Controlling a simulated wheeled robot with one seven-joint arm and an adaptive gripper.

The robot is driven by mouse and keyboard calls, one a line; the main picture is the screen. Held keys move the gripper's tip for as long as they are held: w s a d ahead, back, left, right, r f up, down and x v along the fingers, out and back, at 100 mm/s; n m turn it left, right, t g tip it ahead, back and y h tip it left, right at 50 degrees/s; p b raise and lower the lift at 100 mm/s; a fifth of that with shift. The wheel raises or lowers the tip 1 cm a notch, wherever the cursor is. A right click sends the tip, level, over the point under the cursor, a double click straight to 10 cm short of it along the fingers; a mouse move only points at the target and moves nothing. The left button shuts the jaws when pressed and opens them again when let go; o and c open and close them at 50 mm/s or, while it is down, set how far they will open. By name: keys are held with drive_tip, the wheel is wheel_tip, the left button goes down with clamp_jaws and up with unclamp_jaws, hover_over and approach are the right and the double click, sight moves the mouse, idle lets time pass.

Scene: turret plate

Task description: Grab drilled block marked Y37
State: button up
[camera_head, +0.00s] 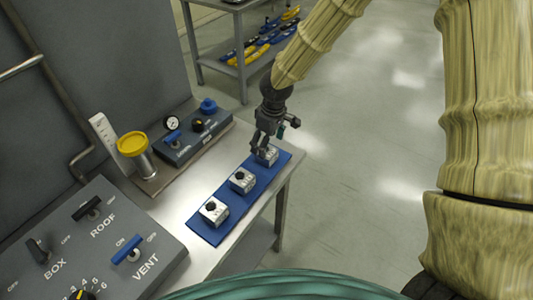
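Three pale drilled blocks with dark holes stand in a row on a blue mat (256,189) on the metal table. The near block (214,212) and the middle block (242,181) stand clear of my arm. The far block (270,157) is at my gripper (264,150), which points down over it and partly covers it. The markings on the blocks are too small to read, so I cannot tell which one is Y37. I cannot tell whether the fingers are around the far block or only above it.
A control panel (88,245) with switches labelled ROOF, BOX and VENT is at the lower left. A yellow-lidded cylinder (133,145) and a smaller panel with a gauge (188,142) stand behind the mat. A shelf (217,65) with tools is farther back. Open floor lies right.

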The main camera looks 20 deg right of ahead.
sight(267, 155)
drive_tip(key=shift+s, duration=0.2)
drive_tip(key=shift+p, duration=0.3)
drive_tip(key=f, duration=0.1)
drive_tip(key=f+p, duration=0.1)
drive_tip(key=shift+w+f, duration=0.25)
drive_tip(key=shift+f, duration=0.05)
drive_tip(key=shift+w+a+f+p, duration=0.1)
drive_tip(key=shift+f+p, duration=0.45)
drive_tip(key=shift+f, duration=0.65)
drive_tip(key=c, duration=1.3)
drive_tip(key=shift+c, duration=0.5)
drive_tip(key=shift+r, duration=0.1)
